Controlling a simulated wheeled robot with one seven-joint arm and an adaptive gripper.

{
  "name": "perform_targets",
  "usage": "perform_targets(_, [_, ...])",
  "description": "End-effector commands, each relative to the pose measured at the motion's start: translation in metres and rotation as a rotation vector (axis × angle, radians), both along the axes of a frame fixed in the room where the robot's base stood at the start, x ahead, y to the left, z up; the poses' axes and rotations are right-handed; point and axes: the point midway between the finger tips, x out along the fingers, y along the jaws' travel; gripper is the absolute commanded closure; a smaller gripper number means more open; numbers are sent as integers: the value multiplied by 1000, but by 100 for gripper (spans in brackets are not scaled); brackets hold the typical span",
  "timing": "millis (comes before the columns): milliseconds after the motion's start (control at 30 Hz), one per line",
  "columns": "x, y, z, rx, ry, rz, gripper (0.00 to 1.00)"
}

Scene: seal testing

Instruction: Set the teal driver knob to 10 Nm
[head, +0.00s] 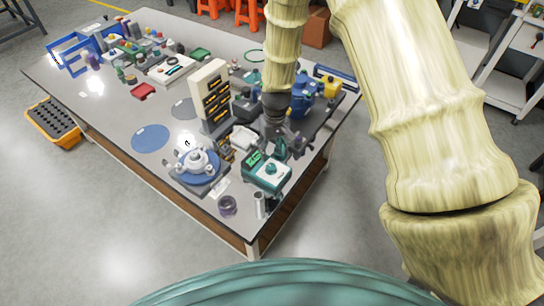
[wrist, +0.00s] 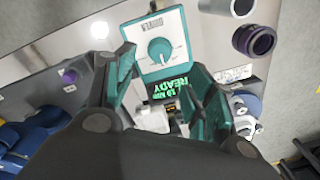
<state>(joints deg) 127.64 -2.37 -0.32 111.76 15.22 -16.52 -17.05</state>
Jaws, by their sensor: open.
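The teal driver (head: 266,172) stands near the front right corner of the table. Its knob (wrist: 160,51) is a teal dial on a white scale face in the wrist view, and it also shows in the head view (head: 271,168). The driver's dark display (wrist: 168,87) carries green text, upside down in the wrist view, that appears to read "10 Nm READY". My gripper (wrist: 158,72) is open and empty, with its teal fingers spread on either side of the display, apart from the knob. In the head view my gripper (head: 282,144) is above and behind the driver.
A dark ring (head: 228,205) and a small metal cylinder (head: 260,205) stand in front of the driver. A beige rack (head: 211,97) and blue equipment (head: 303,98) stand behind. Open table lies at the left front.

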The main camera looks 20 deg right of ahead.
Motion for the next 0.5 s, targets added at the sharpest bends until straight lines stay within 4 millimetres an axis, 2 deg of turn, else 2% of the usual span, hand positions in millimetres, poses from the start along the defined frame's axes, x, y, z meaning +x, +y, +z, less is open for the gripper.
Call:
perform_targets(200, [0, -1, 24, -1, -1, 1, 46])
perform_targets(500, [0, -2, 33, -1, 0, 0, 46])
